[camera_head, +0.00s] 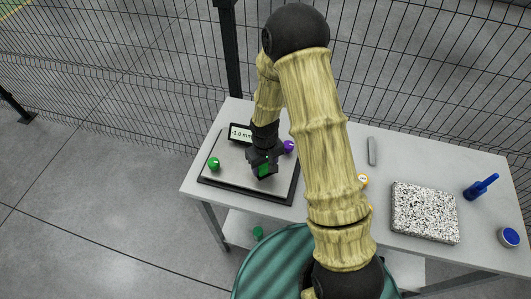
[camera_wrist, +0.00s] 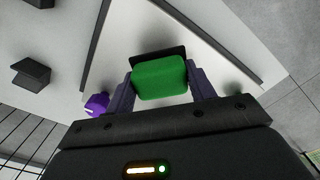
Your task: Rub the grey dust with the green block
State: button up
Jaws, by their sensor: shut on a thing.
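My gripper (camera_head: 264,157) is shut on the green block (camera_head: 263,170), low over the grey plate (camera_head: 236,176) with a dark rim. I cannot tell whether the block touches the plate. In the wrist view the green block (camera_wrist: 159,78) sits between the two fingers of my gripper (camera_wrist: 161,88), with a dark flat piece behind it. I cannot make out any grey dust on the visible plate; the gripper and block hide part of it.
On the plate are a green knob (camera_head: 214,163), a purple knob (camera_head: 288,146) and a display (camera_head: 240,133) reading about -1.0 mm. To the right lie a grey bar (camera_head: 371,151), a speckled slab (camera_head: 425,211), a blue handled tool (camera_head: 480,187) and a blue round tin (camera_head: 509,237). Mesh fence (camera_head: 110,70) stands behind.

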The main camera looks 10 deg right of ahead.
notch_tip(320, 180, up, 3)
jog(key=shift+d+f+p, duration=0.1)
jog(key=shift+d+p, duration=0.05)
jog(key=shift+p, duration=0.7)
jog(key=shift+r+p, duration=0.6)
jog(key=shift+r, duration=0.4)
jog(key=shift+w, duration=0.1)
jog(key=shift+w, duration=0.1)
jog(key=shift+d, duration=0.1)
jog(key=shift+s+a, duration=0.2)
jog(key=shift+w+f+b, duration=0.1)
jog(key=shift+f+b, duration=0.15)
jog(key=shift+b, duration=0.35)
jog(key=shift+d+f+b, duration=0.1)
jog(key=shift+d+b, duration=0.05)
jog(key=shift+b, duration=0.7)
